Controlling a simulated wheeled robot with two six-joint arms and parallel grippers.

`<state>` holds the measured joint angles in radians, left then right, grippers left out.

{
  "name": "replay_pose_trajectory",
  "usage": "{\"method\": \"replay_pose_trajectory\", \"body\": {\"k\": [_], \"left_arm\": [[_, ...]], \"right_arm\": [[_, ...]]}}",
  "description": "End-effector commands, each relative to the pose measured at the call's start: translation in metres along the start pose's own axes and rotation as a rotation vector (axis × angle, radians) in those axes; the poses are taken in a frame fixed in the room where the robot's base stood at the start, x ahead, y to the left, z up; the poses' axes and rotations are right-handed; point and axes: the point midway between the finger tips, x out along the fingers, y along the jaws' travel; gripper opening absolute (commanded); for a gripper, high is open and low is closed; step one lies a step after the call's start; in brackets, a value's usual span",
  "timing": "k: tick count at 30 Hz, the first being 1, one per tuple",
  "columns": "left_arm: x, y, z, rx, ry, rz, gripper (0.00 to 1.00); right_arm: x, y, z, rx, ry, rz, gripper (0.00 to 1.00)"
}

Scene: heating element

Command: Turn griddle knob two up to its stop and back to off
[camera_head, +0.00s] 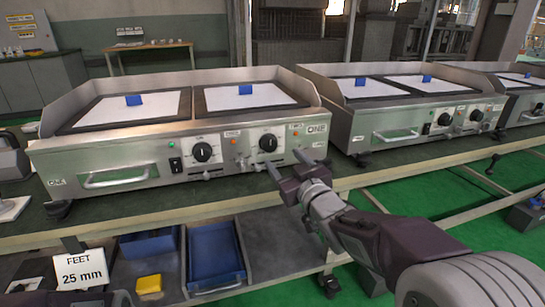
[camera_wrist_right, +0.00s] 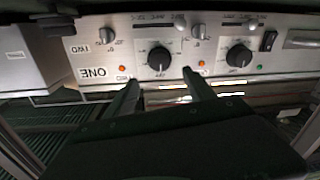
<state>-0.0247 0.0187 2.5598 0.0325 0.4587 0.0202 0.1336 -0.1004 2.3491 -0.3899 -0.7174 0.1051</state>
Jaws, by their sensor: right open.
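The near griddle (camera_head: 120,150), marked ONE, has two black round knobs on its steel front. The right-hand black knob (camera_head: 268,143) is nearest a small TWO label and an orange lamp. It also shows in the right wrist view (camera_wrist_right: 159,59), which is upside down. The left-hand black knob (camera_head: 202,152) is the other one (camera_wrist_right: 239,55). My right gripper (camera_head: 290,164) is open and empty in front of the panel, a little below the right-hand knob. In the wrist view its fingertips (camera_wrist_right: 160,79) straddle that knob's line, apart from it.
A second griddle (camera_head: 400,125) stands to the right. A drawer handle (camera_head: 115,178) and a black switch (camera_head: 176,165) are on the near front. Small levers (camera_wrist_right: 198,32) sit below the knobs. Blue trays (camera_head: 215,255) lie on the lower shelf.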

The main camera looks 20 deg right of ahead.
Motion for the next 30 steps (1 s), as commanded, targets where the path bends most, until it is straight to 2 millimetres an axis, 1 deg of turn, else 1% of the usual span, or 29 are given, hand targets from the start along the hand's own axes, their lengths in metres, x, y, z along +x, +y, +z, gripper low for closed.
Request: {"method": "replay_pose_trajectory", "body": {"k": [2, 6, 9, 12, 16, 23, 24, 26, 27, 29, 30], "left_arm": [[0.007, 0.0, 0.001, 0.0, 0.0, 0.0, 0.4], [0.022, 0.0, 0.002, 0.0, 0.0, 0.0, 0.4], [0.029, -0.001, 0.003, 0.0, -0.001, 0.0, 0.4], [0.033, -0.001, 0.004, 0.0, -0.001, 0.0, 0.4], [0.035, -0.001, 0.004, 0.0, -0.001, 0.0, 0.4], [0.034, -0.001, 0.004, 0.0, 0.0, 0.0, 0.4], [0.034, -0.001, 0.004, 0.0, -0.001, 0.0, 0.4], [0.034, -0.001, 0.004, 0.0, -0.001, 0.0, 0.4], [0.034, -0.001, 0.004, 0.0, 0.0, 0.0, 0.4], [0.034, -0.001, 0.004, 0.0, 0.0, 0.0, 0.4], [0.035, -0.001, 0.004, 0.0, -0.001, 0.0, 0.4]], "right_arm": [[0.011, -0.001, 0.003, 0.0, 0.0, -0.002, 0.63], [0.041, -0.002, 0.006, 0.0, 0.0, -0.002, 0.63], [0.061, -0.002, 0.005, 0.0, 0.0, -0.002, 0.63], [0.076, -0.001, 0.004, 0.0, -0.001, -0.001, 0.63], [0.086, -0.001, 0.002, 0.001, -0.001, -0.001, 0.63], [0.088, -0.001, 0.0, 0.001, -0.001, -0.001, 0.63], [0.088, -0.001, 0.0, 0.001, -0.001, -0.001, 0.6], [0.087, -0.001, 0.0, 0.001, -0.001, -0.001, 0.43], [0.087, -0.001, 0.0, 0.001, -0.001, -0.001, 0.32], [0.087, -0.001, 0.0, 0.001, -0.001, -0.001, 0.16], [0.087, -0.001, 0.0, 0.0, -0.001, -0.001, 0.04]]}}
